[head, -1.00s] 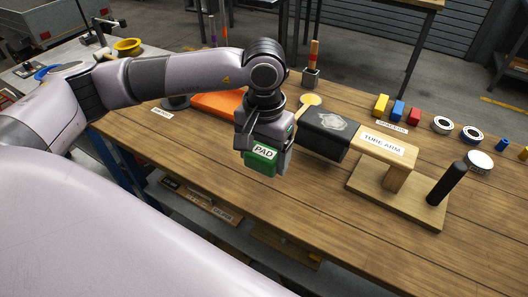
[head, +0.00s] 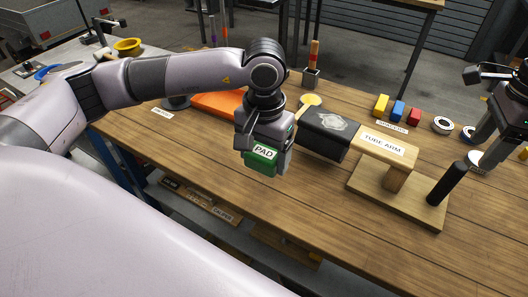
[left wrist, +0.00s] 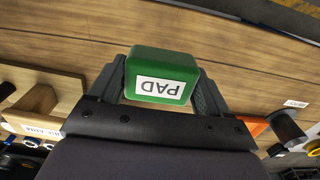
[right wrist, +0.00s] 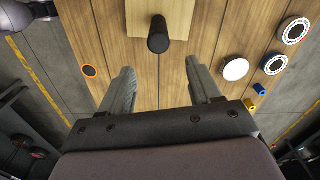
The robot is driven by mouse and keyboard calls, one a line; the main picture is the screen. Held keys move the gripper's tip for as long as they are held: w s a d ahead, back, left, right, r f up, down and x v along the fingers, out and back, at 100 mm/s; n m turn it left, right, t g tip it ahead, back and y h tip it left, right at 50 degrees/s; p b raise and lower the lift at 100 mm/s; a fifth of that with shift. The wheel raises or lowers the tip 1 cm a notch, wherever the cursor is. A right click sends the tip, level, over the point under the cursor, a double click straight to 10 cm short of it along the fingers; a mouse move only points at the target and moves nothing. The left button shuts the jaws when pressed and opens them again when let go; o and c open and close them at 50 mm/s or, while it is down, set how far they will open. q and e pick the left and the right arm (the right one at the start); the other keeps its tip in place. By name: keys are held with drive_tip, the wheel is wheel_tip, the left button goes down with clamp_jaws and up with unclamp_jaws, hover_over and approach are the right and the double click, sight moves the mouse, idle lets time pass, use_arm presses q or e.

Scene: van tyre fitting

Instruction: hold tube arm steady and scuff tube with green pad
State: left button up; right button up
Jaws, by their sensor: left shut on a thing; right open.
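A green block labelled PAD (head: 261,160) is between the fingers of my left gripper (head: 264,165), which is shut on it above the front of the bench. The pad also fills the grip in the left wrist view (left wrist: 162,76). The wooden tube arm (head: 388,148) stands on a flat wooden base with an upright black handle (head: 447,184) at its right. The dark tube (head: 318,143), with a pale scuffed-looking patch on top, sits over the arm's left end, apart from the pad. My right gripper (right wrist: 160,85) is open and empty; the black handle (right wrist: 158,36) shows ahead of its fingers.
Yellow, blue and red blocks (head: 398,111) and several round tins (head: 442,125) lie along the right back. An orange item (head: 218,104) and a small holder (head: 310,78) stand behind my left arm. The front of the wooden bench (head: 300,210) is clear.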

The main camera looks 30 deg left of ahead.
sight(452, 179)
drive_tip(key=shift+s+a+r, duration=0.1)
drive_tip(key=shift+a+r, duration=0.25)
drive_tip(key=shift+a, duration=0.25)
drive_tip(key=shift+f, duration=5.95)
clamp_jaws()
